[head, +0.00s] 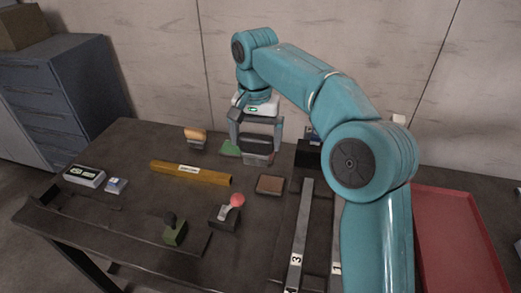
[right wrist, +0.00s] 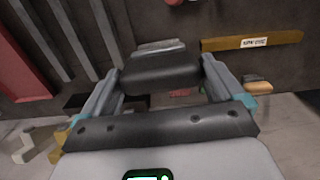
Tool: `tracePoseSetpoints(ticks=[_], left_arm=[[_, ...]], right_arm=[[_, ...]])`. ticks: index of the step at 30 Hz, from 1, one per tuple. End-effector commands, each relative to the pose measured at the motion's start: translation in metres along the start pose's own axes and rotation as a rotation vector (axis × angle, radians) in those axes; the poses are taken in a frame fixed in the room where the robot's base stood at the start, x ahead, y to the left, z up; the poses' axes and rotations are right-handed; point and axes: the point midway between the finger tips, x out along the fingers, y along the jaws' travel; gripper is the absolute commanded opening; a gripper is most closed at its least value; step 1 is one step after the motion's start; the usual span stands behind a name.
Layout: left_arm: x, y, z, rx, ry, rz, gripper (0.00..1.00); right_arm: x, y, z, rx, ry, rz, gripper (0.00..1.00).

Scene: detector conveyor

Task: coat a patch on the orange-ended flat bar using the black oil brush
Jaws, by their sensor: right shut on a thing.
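My right gripper (head: 257,142) is shut on a black-handled block (right wrist: 160,75), which looks like the black oil brush. It is held near the back of the table in the head view, with a pale grey strip (right wrist: 158,46) along its far side in the right wrist view. Two long grey flat bars run front to back at the right of the table: one labelled 3 (head: 300,230), one labelled 1 (head: 337,240) and partly hidden by my arm. I see no clear orange end on either. My left gripper is not in view.
A yellow-brown labelled bar (head: 190,173), a brown block (head: 270,184), a red-ball lever (head: 232,205), a green block (head: 174,233) and a tan-handled brush (head: 195,137) stand on the table. A green pad (head: 230,148) lies beside the gripper. A red tray (head: 455,240) is at right.

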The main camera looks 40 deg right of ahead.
Motion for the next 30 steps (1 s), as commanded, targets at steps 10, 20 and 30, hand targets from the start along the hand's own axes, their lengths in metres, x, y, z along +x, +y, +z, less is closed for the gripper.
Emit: tracePoseSetpoints(ticks=[10,20,30], left_arm=[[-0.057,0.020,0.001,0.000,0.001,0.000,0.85],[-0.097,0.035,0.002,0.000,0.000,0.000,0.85],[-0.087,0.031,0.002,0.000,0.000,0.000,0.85]], right_arm=[[0.047,-0.026,-0.076,-0.055,-0.008,0.007,0.70],[0.109,0.016,-0.098,0.024,-0.004,0.002,0.70],[0.131,0.024,-0.101,0.039,-0.001,0.000,0.70]])
